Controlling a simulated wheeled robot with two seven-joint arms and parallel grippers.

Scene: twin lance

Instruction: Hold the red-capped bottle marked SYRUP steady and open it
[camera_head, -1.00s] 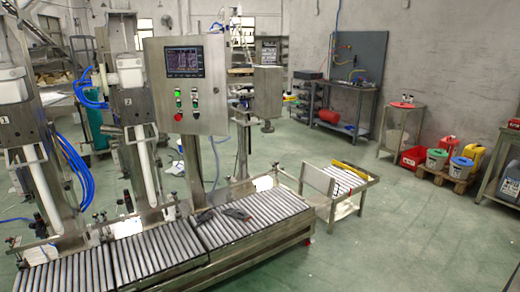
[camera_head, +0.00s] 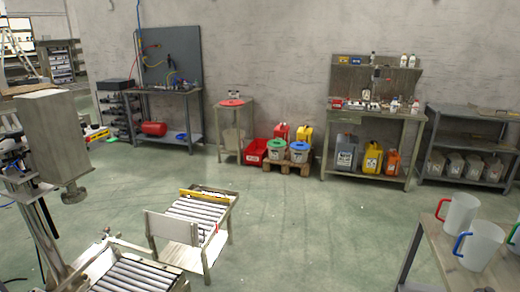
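I cannot make out a bottle marked SYRUP. Several small bottles and items stand on the back workbench (camera_head: 385,115), too small for me to read their labels. A pale bottle (camera_head: 411,61) stands on its upper shelf, and a small item with red on it (camera_head: 415,106) stands on its top. Neither of my grippers is in view.
A roller conveyor (camera_head: 205,206) is at the lower left. A table with white jugs (camera_head: 482,246) is at the right front. Jerrycans (camera_head: 372,158) and buckets (camera_head: 277,149) stand along the back wall. The green floor between is clear.

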